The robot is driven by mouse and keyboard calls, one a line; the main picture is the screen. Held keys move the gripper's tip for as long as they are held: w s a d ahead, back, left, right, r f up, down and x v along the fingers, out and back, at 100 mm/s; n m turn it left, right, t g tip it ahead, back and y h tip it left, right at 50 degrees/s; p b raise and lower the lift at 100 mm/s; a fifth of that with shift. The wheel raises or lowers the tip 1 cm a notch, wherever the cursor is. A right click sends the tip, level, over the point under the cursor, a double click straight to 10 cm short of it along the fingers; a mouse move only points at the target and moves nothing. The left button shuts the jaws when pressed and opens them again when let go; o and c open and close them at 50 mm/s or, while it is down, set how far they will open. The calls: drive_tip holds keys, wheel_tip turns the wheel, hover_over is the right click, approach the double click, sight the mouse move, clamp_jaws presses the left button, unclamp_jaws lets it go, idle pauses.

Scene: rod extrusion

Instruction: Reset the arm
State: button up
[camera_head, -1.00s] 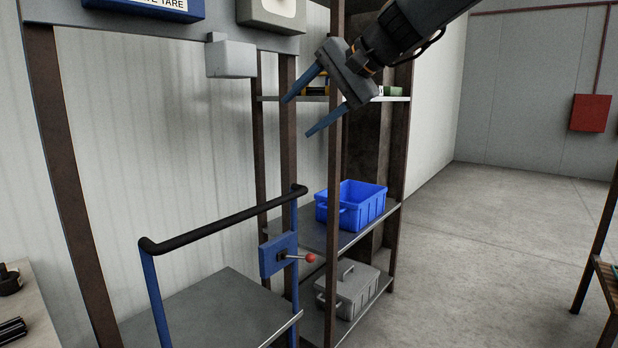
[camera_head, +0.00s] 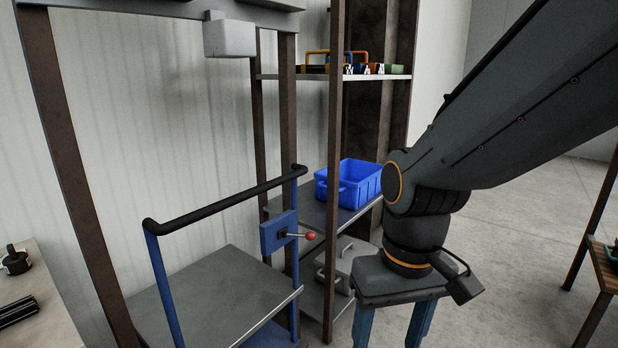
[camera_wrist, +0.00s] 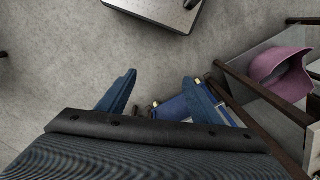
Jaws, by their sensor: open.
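My gripper (camera_head: 390,326) points down at the lower right of the head view, and its fingertips are cut off by the bottom edge. In the wrist view my gripper (camera_wrist: 160,88) has its two blue fingers spread wide apart. It is open with nothing between the fingers. My arm comes in from the upper right and hides part of the shelf behind it.
A blue crate (camera_head: 348,184) stands on the middle shelf of a rack, left of my arm. A cart with a black handle (camera_head: 225,199) and a red-knobbed lever (camera_head: 311,236) is further left. The wrist view shows a pink thing (camera_wrist: 277,66) at right and open floor (camera_wrist: 80,60).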

drive_tip(key=d+r+m+p, duration=0.2)
drive_tip(key=d+r+p, duration=0.5)
drive_tip(key=p, duration=0.6)
drive_tip(key=shift+s+d+r+h+p, duration=0.15)
drive_tip(key=shift+d+r+h+p, duration=0.15)
drive_tip(key=shift+d+r, duration=0.05)
